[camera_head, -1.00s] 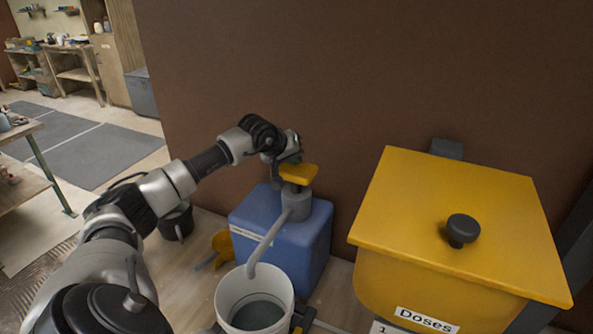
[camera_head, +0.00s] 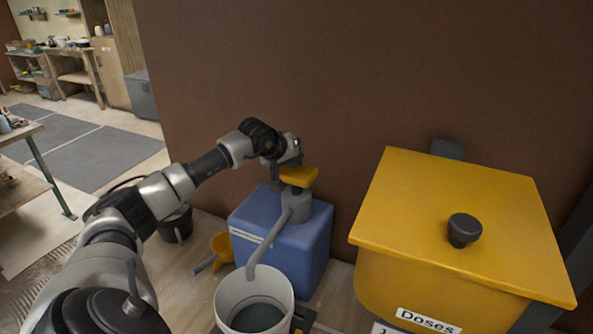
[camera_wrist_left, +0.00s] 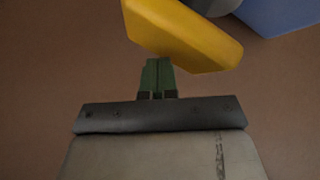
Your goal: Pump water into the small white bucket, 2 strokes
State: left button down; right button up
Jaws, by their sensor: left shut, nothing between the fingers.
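The small white bucket (camera_head: 228,296) stands upright in front of the pump, with dark greyish content low inside it. The blue pump container (camera_head: 305,252) stands by the brown wall. Its grey spout (camera_head: 268,243) curves down to the bucket's mouth. The yellow pump head (camera_head: 300,177) sits on the grey collar; it also shows in the left wrist view (camera_wrist_left: 185,35). My left gripper (camera_head: 290,160) is at the pump head's far left side. In the left wrist view its green fingertips (camera_wrist_left: 157,66) are together and empty, close to the head; contact is unclear. My right gripper is out of view.
A large yellow lidded bin (camera_head: 455,225) labelled "Doses" stands to the right. A yellow scoop (camera_head: 223,246) and a black bucket (camera_head: 176,223) are left of the pump. The brown wall (camera_head: 350,70) closes off the back.

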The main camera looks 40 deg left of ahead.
aim_at(292, 172)
pick_arm(q)
jog(key=shift+s+d+f+b, duration=0.1)
jog(key=shift+f+b, duration=1.6)
jog(key=shift+f, duration=0.5)
dwell(1.1)
jog(key=shift+r, duration=0.1)
jog(key=shift+r+p, duration=1.6)
jog(key=shift+r, duration=1.15)
jog(key=shift+r+p, duration=1.65)
jog(key=shift+r, duration=0.95)
jog(key=shift+f, duration=0.15)
